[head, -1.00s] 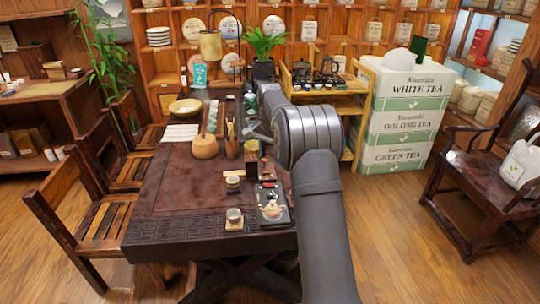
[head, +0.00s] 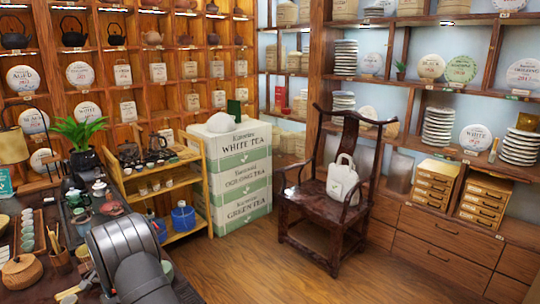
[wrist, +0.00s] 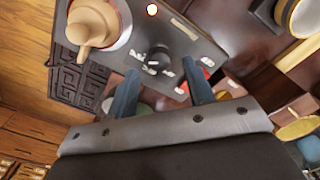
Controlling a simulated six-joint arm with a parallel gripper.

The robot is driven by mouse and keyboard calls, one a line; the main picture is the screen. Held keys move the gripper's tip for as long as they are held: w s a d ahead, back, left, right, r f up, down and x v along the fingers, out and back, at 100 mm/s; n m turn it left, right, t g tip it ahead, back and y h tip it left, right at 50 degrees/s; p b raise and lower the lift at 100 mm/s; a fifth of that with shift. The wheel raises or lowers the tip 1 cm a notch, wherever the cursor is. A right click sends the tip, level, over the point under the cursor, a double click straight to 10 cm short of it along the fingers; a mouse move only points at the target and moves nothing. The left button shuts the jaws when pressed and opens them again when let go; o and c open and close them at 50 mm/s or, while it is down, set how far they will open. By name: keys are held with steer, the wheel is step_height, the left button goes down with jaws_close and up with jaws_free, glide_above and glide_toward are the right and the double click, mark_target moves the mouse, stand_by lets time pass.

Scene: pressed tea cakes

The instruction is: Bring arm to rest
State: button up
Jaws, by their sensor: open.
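My gripper (wrist: 160,68) shows in the wrist view with its two blue-grey fingers apart and nothing between them. A tan teapot (wrist: 92,22) sits on a pale round base at the upper left of that view, apart from the fingers. In the head view my grey arm reaches in from the lower left over the dark table (head: 12,240). My gripper is not visible in the head view.
A carved table edge (wrist: 80,82) lies left of the fingers in the wrist view. In the head view, a wooden cart (head: 190,146), stacked tea boxes (head: 240,175) and a dark chair (head: 318,210) holding a white bag (head: 342,178) stand beyond. The wood floor (head: 260,268) between is clear.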

steer(key=shift+f, duration=1.25)
step_height(320, 180, up, 18)
step_height(320, 180, down, 18)
steer(key=shift+r, duration=0.1)
steer(key=shift+n, duration=0.3)
steer(key=n, duration=0.8)
steer(key=shift+n, duration=0.4)
steer(key=n, duration=0.4)
steer(key=shift+n, duration=2.6)
